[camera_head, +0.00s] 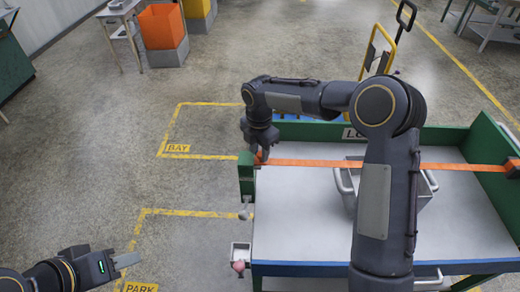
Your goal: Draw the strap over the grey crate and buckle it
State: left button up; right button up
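The orange strap (310,163) runs straight across the bench from the green right side wall to the green post (246,178) at the left. It passes above the grey crate (422,192), which is largely hidden behind my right arm. My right gripper (262,156) points down beside the top of the post and appears shut on the strap's left end. The buckle cannot be made out clearly; the post and gripper crowd that spot. My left gripper (127,260) is low at the left, away from the bench and empty; its finger gap is not clear.
The bench top (300,215) is bare left of the crate. A small tray with a pink knob (239,265) sits at its front left corner. A yellow trolley frame (378,48) stands behind. Orange bin (160,27) and table are far left; the floor between is clear.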

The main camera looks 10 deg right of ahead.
aim_at(259, 154)
notch_tip(259, 154, up, 7)
jog(key=shift+r+b, duration=0.1)
jog(key=shift+b, duration=0.45)
jog(key=shift+r, duration=0.3)
jog(key=shift+d, duration=0.1)
jog(key=s+d+r+m+t+y, duration=0.1)
jog(key=s+d+r+m, duration=0.25)
jog(key=s+m, duration=0.35)
jog(key=s+d+r+m+t+y, duration=0.1)
jog(key=s+d+r+m, duration=0.3)
jog(key=s, duration=0.5)
jog(key=s+f+m+t+y, duration=0.1)
jog(key=s+f+m, duration=0.2)
jog(key=s+m, duration=0.4)
jog(key=s+d+f+m+t, duration=0.1)
jog(key=s+f+m+t, duration=0.1)
jog(key=s+m, duration=0.6)
jog(key=shift+s+d+f+t+y, duration=0.3)
jog(key=shift+s+f+y, duration=0.1)
jog(key=shift+f, duration=0.1)
